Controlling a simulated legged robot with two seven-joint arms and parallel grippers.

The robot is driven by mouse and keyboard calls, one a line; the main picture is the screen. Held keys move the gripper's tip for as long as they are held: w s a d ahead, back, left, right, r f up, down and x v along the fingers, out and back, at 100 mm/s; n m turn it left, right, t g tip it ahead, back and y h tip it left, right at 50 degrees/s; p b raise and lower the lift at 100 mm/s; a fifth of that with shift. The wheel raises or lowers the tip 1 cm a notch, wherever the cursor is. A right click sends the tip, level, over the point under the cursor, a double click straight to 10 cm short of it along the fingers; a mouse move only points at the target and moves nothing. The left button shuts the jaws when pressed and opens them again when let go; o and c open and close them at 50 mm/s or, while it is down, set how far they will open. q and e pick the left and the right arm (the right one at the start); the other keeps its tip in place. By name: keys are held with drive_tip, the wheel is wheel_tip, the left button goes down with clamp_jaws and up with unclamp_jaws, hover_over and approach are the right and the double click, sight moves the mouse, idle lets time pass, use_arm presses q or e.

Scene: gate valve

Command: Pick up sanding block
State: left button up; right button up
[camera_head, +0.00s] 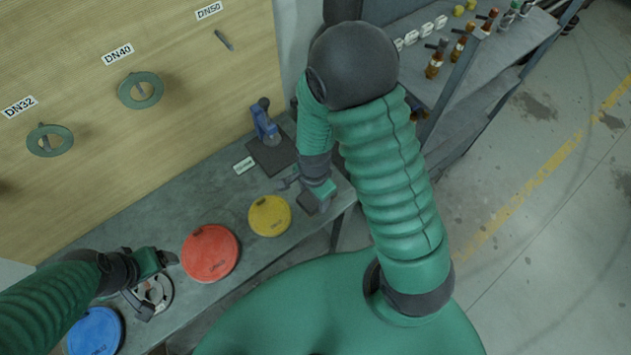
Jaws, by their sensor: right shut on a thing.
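My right gripper (303,187) is low over the right end of the grey bench, its arm coming down from the top. It is shut on a small dark block, which I take to be the sanding block (307,203), at the bench's front right corner. The arm and gripper partly hide it, and I cannot tell whether it still touches the bench. My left gripper (157,285) is at the lower left with its fingers spread apart, over a metal flange ring (153,296). The ring is partly hidden by the gripper.
On the bench (170,225) lie a red disc (210,253), a yellow disc (270,215) and a blue disc (94,332). A blue tool (265,122) stands on a dark mat (273,153). A wooden board (130,120) with green rings rises behind. A shelf (480,80) stands right.

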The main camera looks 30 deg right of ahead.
drive_tip(key=s+a+r+p, duration=0.1)
drive_tip(key=s+a+p, duration=0.6)
drive_tip(key=s, duration=0.2)
drive_tip(key=shift+a, duration=0.4)
drive_tip(key=shift+s, duration=0.1)
